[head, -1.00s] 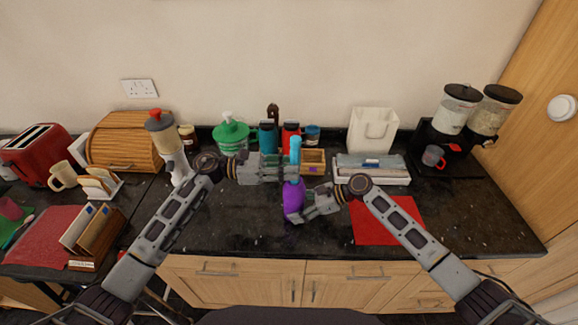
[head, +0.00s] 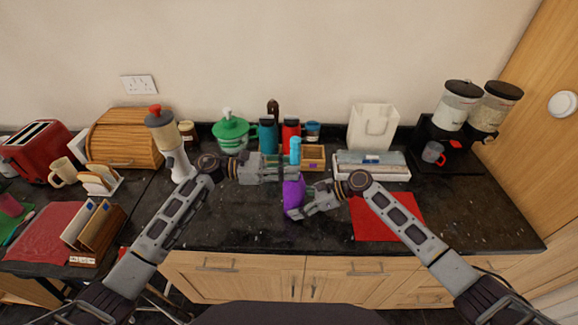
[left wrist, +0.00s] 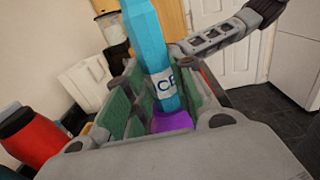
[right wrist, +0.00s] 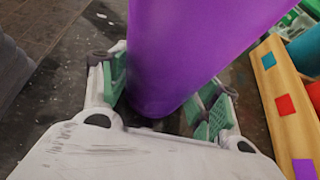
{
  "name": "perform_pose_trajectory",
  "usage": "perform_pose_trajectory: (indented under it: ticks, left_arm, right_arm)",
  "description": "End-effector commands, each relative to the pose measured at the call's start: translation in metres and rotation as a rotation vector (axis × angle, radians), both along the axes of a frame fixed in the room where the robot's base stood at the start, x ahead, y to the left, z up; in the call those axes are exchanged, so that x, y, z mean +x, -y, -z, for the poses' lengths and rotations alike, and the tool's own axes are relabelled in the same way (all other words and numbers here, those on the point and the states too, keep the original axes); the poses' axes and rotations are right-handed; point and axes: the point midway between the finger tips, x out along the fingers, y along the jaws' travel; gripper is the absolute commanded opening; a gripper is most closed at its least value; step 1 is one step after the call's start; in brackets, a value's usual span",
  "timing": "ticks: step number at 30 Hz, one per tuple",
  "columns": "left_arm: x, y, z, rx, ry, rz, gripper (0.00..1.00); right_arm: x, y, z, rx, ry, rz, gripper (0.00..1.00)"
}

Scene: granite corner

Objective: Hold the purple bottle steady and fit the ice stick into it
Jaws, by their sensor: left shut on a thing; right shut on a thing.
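The cyan ice stick (head: 295,151) stands upright in the head view; its label shows in the left wrist view (left wrist: 155,60). My left gripper (head: 292,173) is shut on it, jaws on either side. The purple bottle (head: 293,192) is directly below, roughly upright. My right gripper (head: 298,209) is shut on its lower part. In the right wrist view the bottle (right wrist: 190,50) stands between the fingers. In the left wrist view purple (left wrist: 172,122) shows right under the stick. The left jaws hide the join, so I cannot tell whether the stick is inside the bottle.
A wooden tray (head: 313,154) with coloured squares, a red flask (head: 291,135) and a green juicer (head: 232,135) stand behind. A red mat (head: 375,227) lies right. The dark counter (head: 235,225) is clear at the front.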

Motion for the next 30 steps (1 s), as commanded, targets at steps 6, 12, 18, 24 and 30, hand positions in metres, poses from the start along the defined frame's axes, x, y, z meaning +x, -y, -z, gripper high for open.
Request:
perform_pose_trajectory:
  ticks: [6,12,18,24,30]
  left_arm:
    - [0.000,0.000,0.003,-0.001,0.000,0.000,0.00]
    - [0.000,0.000,0.006,-0.001,0.000,0.000,0.00]
    - [0.000,0.000,0.009,-0.001,0.000,0.000,0.00]
    - [0.000,0.000,0.012,-0.001,-0.001,0.000,0.00]
    - [0.000,0.000,0.015,0.000,-0.001,0.000,0.31]
  right_arm:
    - [0.000,0.000,0.000,0.000,0.000,0.000,0.49]
    - [0.000,0.000,0.000,0.000,0.000,0.000,0.49]
    - [0.000,0.000,0.000,0.000,0.000,0.000,0.49]
    - [0.000,0.000,0.000,0.000,0.000,0.000,0.49]
    - [0.000,0.000,0.000,0.000,0.000,0.000,0.49]
